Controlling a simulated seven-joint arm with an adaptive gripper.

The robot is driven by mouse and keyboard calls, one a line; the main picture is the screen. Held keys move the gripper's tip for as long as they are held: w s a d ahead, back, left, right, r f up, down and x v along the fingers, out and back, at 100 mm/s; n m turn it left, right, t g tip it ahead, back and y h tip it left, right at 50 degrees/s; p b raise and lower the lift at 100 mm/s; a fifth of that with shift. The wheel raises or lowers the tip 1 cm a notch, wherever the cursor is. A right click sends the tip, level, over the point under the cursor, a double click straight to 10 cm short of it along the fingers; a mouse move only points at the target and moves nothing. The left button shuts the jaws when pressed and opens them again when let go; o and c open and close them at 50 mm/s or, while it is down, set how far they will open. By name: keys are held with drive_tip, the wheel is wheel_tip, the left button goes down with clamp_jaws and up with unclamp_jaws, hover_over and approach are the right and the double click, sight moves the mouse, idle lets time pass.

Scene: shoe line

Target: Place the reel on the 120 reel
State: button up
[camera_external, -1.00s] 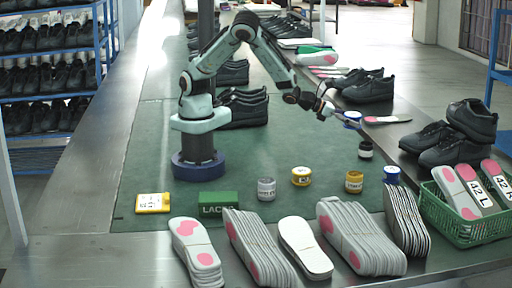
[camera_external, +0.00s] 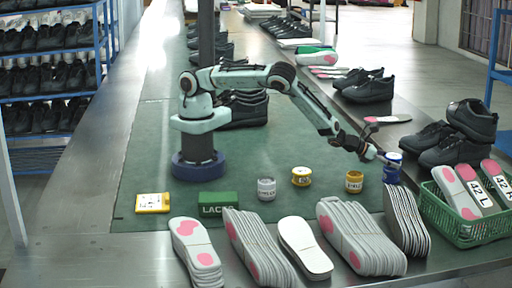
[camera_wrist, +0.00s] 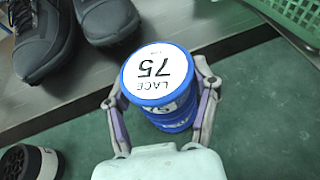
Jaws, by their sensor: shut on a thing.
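My gripper (camera_external: 385,160) is shut on a blue reel (camera_external: 394,157) at the right of the green mat. In the wrist view the held reel (camera_wrist: 160,72) has a white top reading "LACE 75", and my gripper's fingers (camera_wrist: 160,92) are on either side of it. Another blue reel (camera_external: 391,175) stands upright directly below it. In the wrist view this lower reel (camera_wrist: 177,126) shows only as a sliver; its top is hidden. I cannot tell whether the two touch. No label reading 120 is legible.
A black reel (camera_wrist: 30,162) is at lower left in the wrist view. Black shoes (camera_external: 450,147) and a green basket (camera_external: 455,225) are close on the right. Insole stacks (camera_external: 360,240) line the front.

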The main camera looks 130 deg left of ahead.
drive_tip(key=shift+f, duration=0.3)
drive_tip(key=o, duration=1.1)
drive_tip(key=shift+o, duration=0.2)
drive_tip(key=shift+s+d+r, duration=0.1)
drive_tip(key=shift+r, duration=0.05)
drive_tip(key=v, duration=1.1)
drive_tip(key=shift+s+d+r, duration=0.15)
drive_tip(key=shift+s+d, duration=0.05)
drive_tip(key=shift+s, duration=0.15)
